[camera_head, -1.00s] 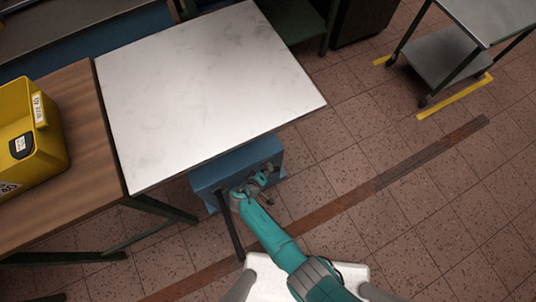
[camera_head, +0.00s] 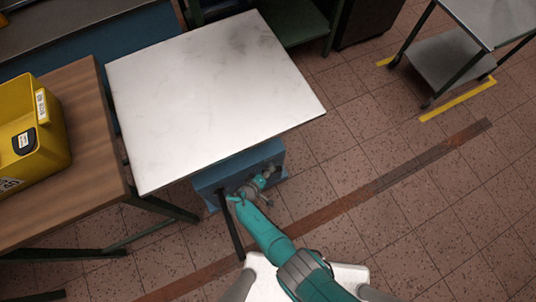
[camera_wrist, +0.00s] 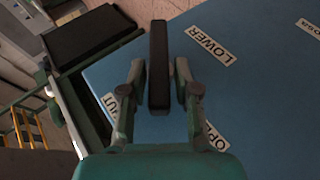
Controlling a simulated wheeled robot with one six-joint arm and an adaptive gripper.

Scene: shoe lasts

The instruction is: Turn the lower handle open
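The lower handle (camera_wrist: 159,65) is a dark straight bar on a blue panel (camera_wrist: 255,95) in the wrist view. A "LOWER" label (camera_wrist: 208,46) is right of it. Labels partly covered by my fingers read "HUT" (camera_wrist: 109,104) on the left and "OP" (camera_wrist: 215,137) on the right. My gripper (camera_wrist: 160,85) has one finger on each side of the bar, with narrow gaps showing, so it looks open around it. Contact is hard to judge. In the head view my gripper (camera_head: 252,190) is at the front of the blue box (camera_head: 208,180), where the handle is unclear.
A white marble-like tabletop (camera_head: 215,95) overhangs the blue box. A dark bar (camera_head: 231,228) projects from the box's left front. A wooden table (camera_head: 92,150) with a yellow bin (camera_head: 50,130) is at left. A metal cart (camera_head: 450,60) stands at upper right.

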